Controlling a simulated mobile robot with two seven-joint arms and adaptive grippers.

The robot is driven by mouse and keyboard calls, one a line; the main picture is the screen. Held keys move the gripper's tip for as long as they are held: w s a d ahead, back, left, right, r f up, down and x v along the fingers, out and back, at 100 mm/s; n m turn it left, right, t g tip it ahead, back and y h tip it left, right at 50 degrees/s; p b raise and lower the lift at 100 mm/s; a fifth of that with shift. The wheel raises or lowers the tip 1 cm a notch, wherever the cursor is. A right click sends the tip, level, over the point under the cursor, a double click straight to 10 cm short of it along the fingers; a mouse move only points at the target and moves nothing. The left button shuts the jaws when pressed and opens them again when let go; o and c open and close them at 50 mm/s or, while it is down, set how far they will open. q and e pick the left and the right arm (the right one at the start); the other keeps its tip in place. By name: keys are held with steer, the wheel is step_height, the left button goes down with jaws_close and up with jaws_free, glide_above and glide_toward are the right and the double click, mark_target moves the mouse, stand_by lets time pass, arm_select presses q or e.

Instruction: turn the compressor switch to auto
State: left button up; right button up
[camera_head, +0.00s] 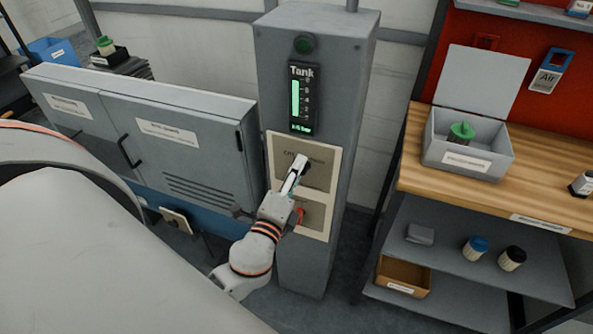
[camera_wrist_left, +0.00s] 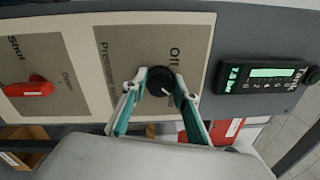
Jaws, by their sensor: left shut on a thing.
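The compressor switch is a round black knob (camera_wrist_left: 160,81) on a beige-framed grey plate (camera_head: 322,157) on the front of a grey column. In the left wrist view an "Off" label is beside the knob, and other lettering on the plate is partly hidden. My left gripper (camera_head: 298,168) reaches up to the plate. In the left wrist view its two teal-lined fingers (camera_wrist_left: 158,92) are on either side of the knob, shut on it. Which way the knob points is not clear. My right gripper is not in view.
A red lever (camera_head: 300,216) sits on a lower plate, beside "Shut" lettering in the left wrist view (camera_wrist_left: 30,88). A lit tank gauge (camera_head: 303,97) is above the switch. A grey cabinet (camera_head: 180,135) stands left, a wooden bench (camera_head: 540,195) right.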

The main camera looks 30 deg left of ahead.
arm_select(q)
steer(key=o, duration=1.1)
steer(key=v, duration=1.2)
steer(key=shift+d, duration=0.1)
steer(key=s+d+f+n+g+h, duration=0.1)
steer(key=d+f+n+g+h, duration=0.1)
steer(key=f, duration=0.6)
steer(key=s+d+f+n+g+h, duration=0.1)
steer(key=d+f+n+g+h, duration=0.1)
steer(key=f+n, duration=0.5)
steer(key=s+d+f+n+g+h, duration=0.1)
steer(key=d+f+n+g+h, duration=0.2)
steer(key=f, duration=0.6)
steer(key=shift+s+d+n, duration=0.4)
steer(key=shift+d+n, duration=0.3)
steer(key=shift+d, duration=0.25)
